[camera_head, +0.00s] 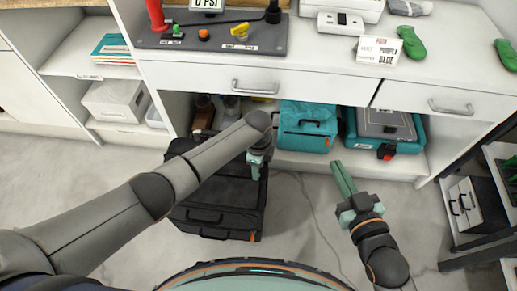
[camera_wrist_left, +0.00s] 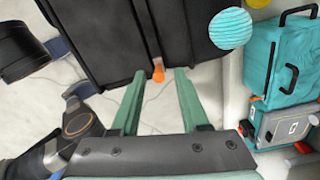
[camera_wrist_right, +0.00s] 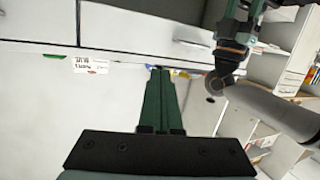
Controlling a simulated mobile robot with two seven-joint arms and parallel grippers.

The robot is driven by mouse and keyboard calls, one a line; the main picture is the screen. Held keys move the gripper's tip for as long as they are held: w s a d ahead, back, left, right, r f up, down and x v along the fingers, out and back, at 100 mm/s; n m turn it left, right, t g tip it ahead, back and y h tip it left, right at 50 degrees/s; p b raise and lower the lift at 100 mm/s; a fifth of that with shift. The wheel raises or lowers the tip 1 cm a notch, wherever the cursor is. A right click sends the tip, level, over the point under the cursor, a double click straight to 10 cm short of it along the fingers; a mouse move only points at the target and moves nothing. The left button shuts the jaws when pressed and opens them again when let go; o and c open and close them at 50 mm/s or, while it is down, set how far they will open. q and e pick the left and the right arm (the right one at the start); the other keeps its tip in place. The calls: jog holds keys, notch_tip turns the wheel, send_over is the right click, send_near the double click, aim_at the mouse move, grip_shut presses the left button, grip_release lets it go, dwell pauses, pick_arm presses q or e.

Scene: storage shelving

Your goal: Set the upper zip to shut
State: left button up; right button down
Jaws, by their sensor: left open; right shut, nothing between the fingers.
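A black suitcase (camera_head: 215,215) stands on the floor in front of the shelving, partly hidden behind my left arm. In the left wrist view, the black case (camera_wrist_left: 95,45) has an orange zip pull (camera_wrist_left: 158,72) at its edge, near and between my fingertips as seen there. My left gripper (camera_wrist_left: 155,76) is open and empty, pointing at that edge; in the head view it (camera_head: 257,172) is over the case's right side. I cannot tell whether the fingers touch the pull. My right gripper (camera_head: 339,168) is shut and empty, right of the case; it also shows in its wrist view (camera_wrist_right: 158,72).
A teal bag (camera_head: 305,115) and a teal-and-grey case (camera_head: 385,122) sit on the low shelf behind. Above them are drawers (camera_head: 260,80) and a counter with a dark board (camera_head: 270,42). A dark rack (camera_head: 480,215) stands at the right.

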pick_arm(q)
notch_tip(320, 180, up, 6)
jog(key=shift+r+p, duration=0.1)
jog(key=shift+p, duration=1.15)
notch_tip(320, 180, up, 3)
jog(key=shift+r+p, duration=0.1)
jog(key=shift+p, duration=0.55)
jog(key=shift+r, duration=0.65)
pick_arm(e)
jog(key=s+f+m+g+h, duration=0.1)
jog(key=s+f+g, duration=0.5)
jog(key=f, duration=0.4)
jog(key=shift+s+a+f, duration=0.2)
jog(key=shift+s+a, duration=0.15)
jog(key=shift+s, duration=0.15)
